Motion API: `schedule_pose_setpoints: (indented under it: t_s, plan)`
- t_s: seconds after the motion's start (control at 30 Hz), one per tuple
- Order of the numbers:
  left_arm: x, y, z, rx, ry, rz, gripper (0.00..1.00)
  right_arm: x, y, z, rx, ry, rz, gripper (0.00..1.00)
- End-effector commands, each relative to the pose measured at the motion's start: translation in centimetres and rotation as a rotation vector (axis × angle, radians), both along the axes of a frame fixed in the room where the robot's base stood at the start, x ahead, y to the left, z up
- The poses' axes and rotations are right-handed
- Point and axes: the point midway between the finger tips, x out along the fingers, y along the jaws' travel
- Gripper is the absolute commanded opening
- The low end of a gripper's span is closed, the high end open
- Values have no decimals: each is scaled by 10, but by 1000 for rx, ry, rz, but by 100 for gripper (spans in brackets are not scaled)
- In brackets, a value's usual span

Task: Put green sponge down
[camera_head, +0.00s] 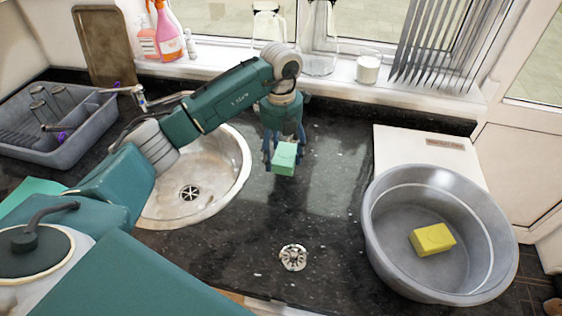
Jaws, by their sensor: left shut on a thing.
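The green sponge (284,160) is a small pale green block near the middle of the head view. My left gripper (284,150) points down and is shut on it, with its fingers on both sides of the sponge. The sponge appears over the dark speckled counter (300,212), just right of the round metal sink. I cannot tell for sure whether its underside touches the counter. My right gripper is not in view.
A grey basin (390,255) with a yellow sponge (432,239) stands at right, before a white board (425,150). The metal sink (215,185) is at left, with a grey dish rack (85,140) beyond. A metal drain (293,257) lies in the counter. Bottles (168,35) and a glass (368,68) line the sill.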

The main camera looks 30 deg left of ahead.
Motion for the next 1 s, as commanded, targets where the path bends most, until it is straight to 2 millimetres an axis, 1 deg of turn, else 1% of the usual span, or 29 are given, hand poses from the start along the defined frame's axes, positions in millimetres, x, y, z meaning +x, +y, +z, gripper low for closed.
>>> schedule_pose_setpoints:
  t_s: [0.07,0.2,0.33,0.73,0.77,0.83,0.87,1.0]
  plan:
    - [0,0,-6,-1,2,0,45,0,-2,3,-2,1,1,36]
    - [-1,0,-27,0,4,0,45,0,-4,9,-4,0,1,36]
    - [-1,0,-42,-1,2,0,45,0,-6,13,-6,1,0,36]
    - [0,0,-49,0,0,-1,45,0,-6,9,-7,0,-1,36]
    - [0,0,-49,0,-1,-1,65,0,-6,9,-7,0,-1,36]
    - [0,0,-48,-1,-1,-1,79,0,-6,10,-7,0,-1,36]
    - [0,0,-48,0,0,-1,82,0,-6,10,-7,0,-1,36]
    - [0,0,-48,0,0,-1,82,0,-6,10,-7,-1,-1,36]
